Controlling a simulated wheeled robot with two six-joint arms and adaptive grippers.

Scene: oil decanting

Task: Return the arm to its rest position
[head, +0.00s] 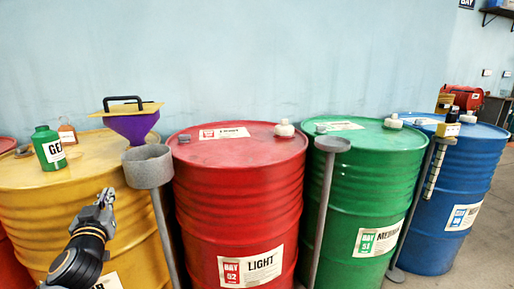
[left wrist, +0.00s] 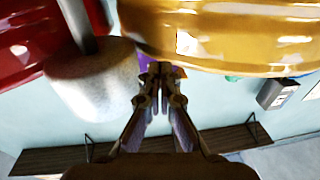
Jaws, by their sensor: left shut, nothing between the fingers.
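My left gripper (head: 106,199) is in front of the yellow drum (head: 88,185) in the head view. In the left wrist view its fingers (left wrist: 160,70) are together, with nothing held between them. A grey cup-topped stand (head: 148,168) is just to its right, apart from it. My right gripper does not show in either view.
A green bottle (head: 48,148) stands on the yellow drum. Red (head: 240,190), green (head: 375,175) and blue (head: 455,190) drums stand to the right. Thin stands (head: 322,210) rise between them. A wall shelf (left wrist: 50,158) shows in the left wrist view.

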